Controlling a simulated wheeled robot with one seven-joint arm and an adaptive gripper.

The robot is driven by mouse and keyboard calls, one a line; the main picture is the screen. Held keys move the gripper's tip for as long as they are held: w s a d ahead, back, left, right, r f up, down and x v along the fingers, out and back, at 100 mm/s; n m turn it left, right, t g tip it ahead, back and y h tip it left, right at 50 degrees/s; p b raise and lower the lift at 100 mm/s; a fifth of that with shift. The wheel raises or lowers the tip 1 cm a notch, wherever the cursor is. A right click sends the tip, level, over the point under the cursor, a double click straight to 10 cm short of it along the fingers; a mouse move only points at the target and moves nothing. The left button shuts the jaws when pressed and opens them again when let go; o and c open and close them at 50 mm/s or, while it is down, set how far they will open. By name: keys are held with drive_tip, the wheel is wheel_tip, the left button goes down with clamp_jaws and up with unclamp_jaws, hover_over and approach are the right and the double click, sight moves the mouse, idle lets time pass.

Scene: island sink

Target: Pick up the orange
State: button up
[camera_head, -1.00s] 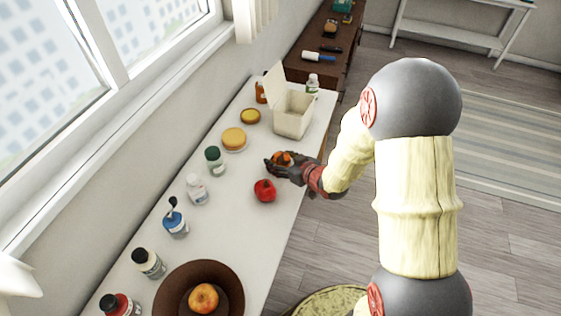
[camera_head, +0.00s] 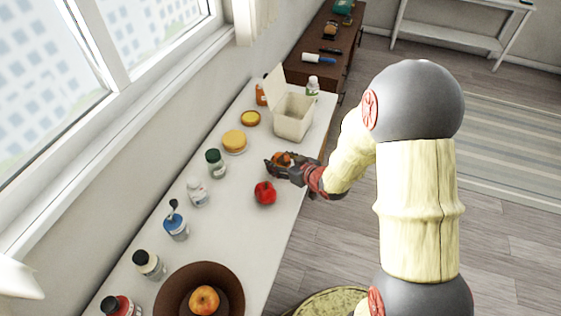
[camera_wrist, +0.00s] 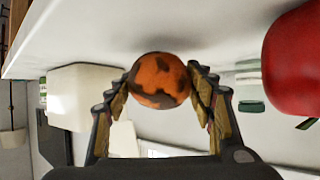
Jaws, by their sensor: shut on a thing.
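The orange (camera_wrist: 160,80) is a round orange ball with dark brown patches. My gripper (camera_wrist: 160,88) is shut on it, with one finger on each side in the wrist view. In the head view the orange (camera_head: 283,158) shows between the dark fingers of my gripper (camera_head: 277,164), over the white counter. I cannot tell whether the orange touches the counter.
A red apple (camera_head: 265,193) sits close to my gripper, and shows large at the right of the wrist view (camera_wrist: 295,65). A white open box (camera_head: 293,116) stands beyond. Several bottles line the window side. A brown bowl (camera_head: 170,288) holds another fruit (camera_head: 204,300).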

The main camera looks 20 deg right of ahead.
sight(280, 155)
wheel_tip(280, 155, up, 3)
drive_tip(key=shift+p, duration=0.8)
drive_tip(key=w+d+r+p+v, duration=0.1)
drive_tip(key=p+v, duration=0.5)
drive_tip(key=v, duration=1)
drive_tip(key=shift+s+r, duration=0.2)
drive_tip(key=shift+s, duration=0.1)
